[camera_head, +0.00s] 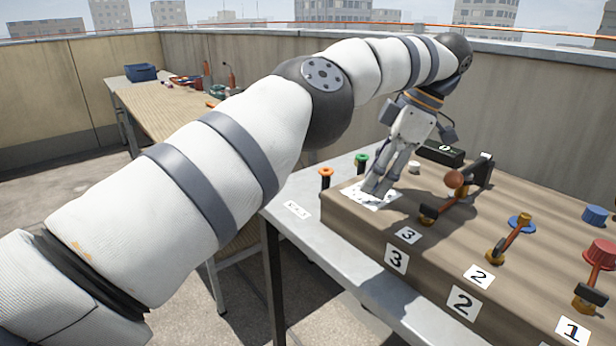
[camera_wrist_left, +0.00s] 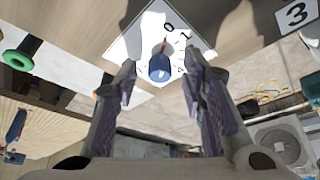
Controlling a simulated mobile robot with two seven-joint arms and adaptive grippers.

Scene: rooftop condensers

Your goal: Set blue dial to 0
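The blue dial (camera_wrist_left: 159,67) sits on a white plate (camera_wrist_left: 143,42) printed with numerals, in the left wrist view. A red pointer mark (camera_wrist_left: 164,44) reaches from it toward the side where 0 and 1 are printed, roughly toward the 0; the exact reading is hard to tell. My left gripper (camera_wrist_left: 163,74) is open, with one finger on either side of the dial; contact is not clear. In the head view my left gripper (camera_head: 376,187) points down at the white plate (camera_head: 360,197) on the wooden box and hides the dial. My right gripper is not in view.
On the wooden box (camera_head: 450,244), levers (camera_head: 440,206) stand beside labels 3, 2 and 1, right of the gripper. A black device (camera_head: 440,153) is behind. Orange (camera_head: 326,173) and green (camera_head: 361,158) knobs stand left. A workbench (camera_head: 165,112) with tools is at the back left.

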